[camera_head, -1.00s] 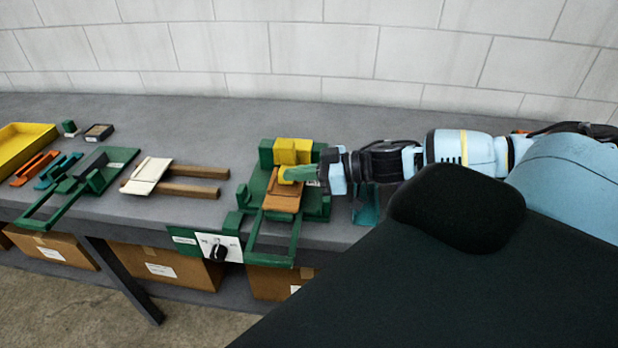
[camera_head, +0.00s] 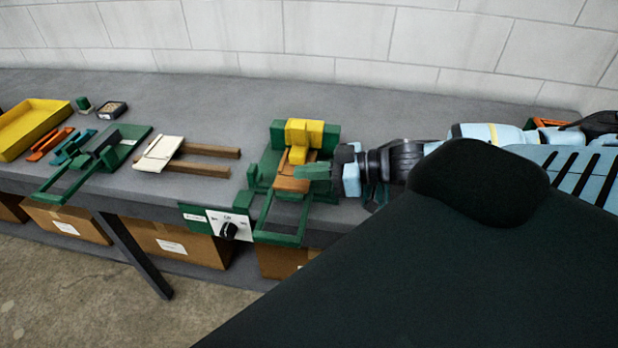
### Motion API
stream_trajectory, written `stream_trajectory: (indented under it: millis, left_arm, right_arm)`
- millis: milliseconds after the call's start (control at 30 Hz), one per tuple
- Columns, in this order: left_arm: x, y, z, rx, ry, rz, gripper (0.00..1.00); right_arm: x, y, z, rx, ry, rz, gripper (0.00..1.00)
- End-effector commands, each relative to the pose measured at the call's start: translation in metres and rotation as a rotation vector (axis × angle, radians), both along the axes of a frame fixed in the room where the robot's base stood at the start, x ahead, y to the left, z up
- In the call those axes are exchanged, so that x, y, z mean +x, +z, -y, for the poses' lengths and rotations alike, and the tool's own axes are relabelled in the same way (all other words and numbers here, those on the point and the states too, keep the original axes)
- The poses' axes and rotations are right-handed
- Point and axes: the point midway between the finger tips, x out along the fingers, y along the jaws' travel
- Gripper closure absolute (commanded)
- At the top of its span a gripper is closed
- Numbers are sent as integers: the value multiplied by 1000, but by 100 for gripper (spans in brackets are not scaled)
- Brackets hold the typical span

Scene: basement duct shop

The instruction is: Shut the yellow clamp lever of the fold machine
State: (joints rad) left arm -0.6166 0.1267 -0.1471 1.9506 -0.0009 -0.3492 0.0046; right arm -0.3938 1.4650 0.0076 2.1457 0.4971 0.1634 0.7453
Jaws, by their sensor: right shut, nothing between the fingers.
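The fold machine is green (camera_head: 325,190) and stands near the bench's front edge, with a green frame reaching over that edge. Its yellow clamp lever (camera_head: 297,142) shows at the back of the machine, in front of a wider yellow block (camera_head: 317,131). The lever's lower end reaches forward and down to a brown plate (camera_head: 291,184). I cannot tell how far the lever is closed. My right gripper (camera_head: 306,172) comes in from the right, with green fingers shut and empty. Its tips are over the plate, just in front of the lever; contact is unclear. My left gripper is out of view.
A dial panel (camera_head: 242,224) is on the bench front. To the left are a cream plate on brown bars (camera_head: 158,155), a second green tool (camera_head: 126,141) and a yellow tray (camera_head: 30,134). Bare bench lies behind the machine. My dark body covers the lower right.

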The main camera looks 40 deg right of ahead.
Motion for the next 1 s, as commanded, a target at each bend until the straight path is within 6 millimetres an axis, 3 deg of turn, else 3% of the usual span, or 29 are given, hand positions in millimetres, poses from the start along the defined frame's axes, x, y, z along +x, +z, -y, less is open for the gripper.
stream_trajectory:
  millis: [500,1000]
  left_arm:
    - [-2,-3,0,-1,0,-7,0]
    - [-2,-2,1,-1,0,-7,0]
  right_arm:
    - [-26,2,-20,-1,2,-5,100]
    - [-29,4,-23,-3,0,-2,100]
